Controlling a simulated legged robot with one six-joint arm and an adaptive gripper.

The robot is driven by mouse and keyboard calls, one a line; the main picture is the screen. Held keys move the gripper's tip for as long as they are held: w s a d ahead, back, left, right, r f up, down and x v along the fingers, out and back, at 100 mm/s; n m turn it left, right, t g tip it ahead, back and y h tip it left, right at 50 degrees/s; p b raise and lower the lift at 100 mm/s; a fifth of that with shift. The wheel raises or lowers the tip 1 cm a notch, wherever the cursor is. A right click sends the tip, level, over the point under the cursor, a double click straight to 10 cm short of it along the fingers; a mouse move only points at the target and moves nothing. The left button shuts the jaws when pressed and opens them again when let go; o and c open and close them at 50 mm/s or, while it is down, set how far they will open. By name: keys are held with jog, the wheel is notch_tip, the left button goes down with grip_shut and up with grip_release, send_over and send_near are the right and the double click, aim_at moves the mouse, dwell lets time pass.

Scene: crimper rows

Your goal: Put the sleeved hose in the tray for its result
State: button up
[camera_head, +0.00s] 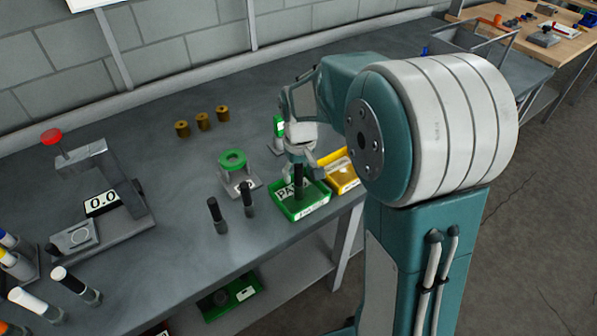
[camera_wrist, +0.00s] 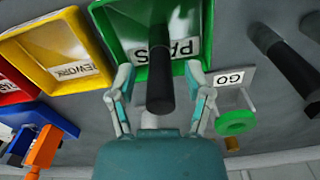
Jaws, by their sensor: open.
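The sleeved hose (camera_head: 298,186) is a dark upright cylinder in the green tray (camera_head: 305,212) labelled PASS. In the wrist view the hose (camera_wrist: 160,82) stands between my fingers, with a gap on each side. My gripper (camera_head: 299,165) is open above the green tray (camera_wrist: 208,20). The lower end of the hose appears to be inside the tray, but I cannot tell if it rests on the floor. The yellow tray (camera_head: 347,187), labelled REWORK in the wrist view (camera_wrist: 40,85), sits beside the green one, and a red tray (camera_wrist: 14,98) lies beyond it.
Two dark hoses (camera_head: 216,216) (camera_head: 248,200) stand left of the green tray. A GO gauge with a green ring (camera_head: 232,159) is behind them. A measuring device (camera_head: 102,200) reads 0.0. Several brass sleeves (camera_head: 203,122) stand farther back. More hoses (camera_head: 76,286) stand at lower left.

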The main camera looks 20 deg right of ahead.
notch_tip(320, 180, up, 12)
jog(key=shift+r, duration=0.1)
jog(key=s+m+t, duration=0.1)
jog(key=s+t, duration=0.4)
jog(key=s, duration=1.6)
jog(key=shift+r+m+t, duration=0.3)
jog(key=shift+r+m, duration=0.1)
